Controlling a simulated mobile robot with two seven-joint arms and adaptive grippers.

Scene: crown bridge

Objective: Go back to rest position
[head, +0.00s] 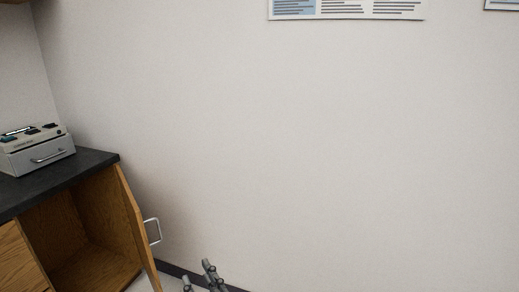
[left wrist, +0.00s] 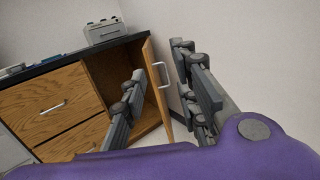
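My left gripper (head: 197,274) shows at the bottom edge of the head view, with only its grey fingertips in the picture. It is to the right of the open cabinet door (head: 138,228). In the left wrist view my left gripper (left wrist: 159,62) has its fingers spread wide with nothing between them. The door (left wrist: 157,88) with its metal handle (left wrist: 161,74) shows behind the gap between the fingers. I cannot tell how far the fingers are from the door. My right gripper is in neither view.
A wooden cabinet (head: 62,228) with a dark countertop (head: 97,160) stands at the left, its compartment open. A grey device (head: 38,150) sits on the countertop. A bare white wall (head: 330,150) with posters (head: 345,9) fills the middle and right.

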